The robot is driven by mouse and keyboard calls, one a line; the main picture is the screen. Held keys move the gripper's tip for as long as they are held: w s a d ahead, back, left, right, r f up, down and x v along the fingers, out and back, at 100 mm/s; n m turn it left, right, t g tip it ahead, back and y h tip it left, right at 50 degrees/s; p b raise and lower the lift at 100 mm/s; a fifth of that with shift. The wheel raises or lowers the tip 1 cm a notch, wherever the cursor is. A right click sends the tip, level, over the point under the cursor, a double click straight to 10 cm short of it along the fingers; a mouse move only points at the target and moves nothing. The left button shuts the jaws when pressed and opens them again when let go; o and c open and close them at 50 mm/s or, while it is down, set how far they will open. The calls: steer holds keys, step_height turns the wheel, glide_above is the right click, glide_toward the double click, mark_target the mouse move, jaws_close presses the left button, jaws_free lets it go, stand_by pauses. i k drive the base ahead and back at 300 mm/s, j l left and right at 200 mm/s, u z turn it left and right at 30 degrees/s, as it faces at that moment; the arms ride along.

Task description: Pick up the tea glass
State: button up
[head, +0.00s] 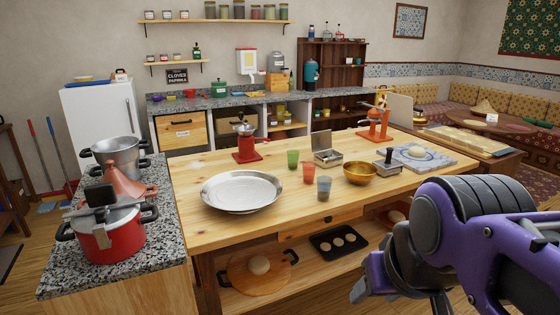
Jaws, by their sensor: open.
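Three small glasses stand upright on the wooden table (230,234), near its middle: a green glass (292,160), a red glass (309,173) and a blue-grey glass (324,189). The blue-grey one is closest to the front edge. I cannot tell which is the tea glass. My gripper (385,289) is at the lower right, in front of the table and apart from the glasses. It is open, with nothing seen in it; it is partly hidden by my purple arm and cut off by the frame.
A wide metal tray (240,206) lies left of the glasses. A brass bowl (360,174), a small open metal box (327,148) and a red grinder (245,149) stand around them. A granite counter (75,278) with pots is on the left. The table front by the glasses is clear.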

mark_target(293, 155)
steer(key=i+l+u, duration=0.5)
steer(key=i+l, duration=0.5)
steer(key=i, duration=0.05)
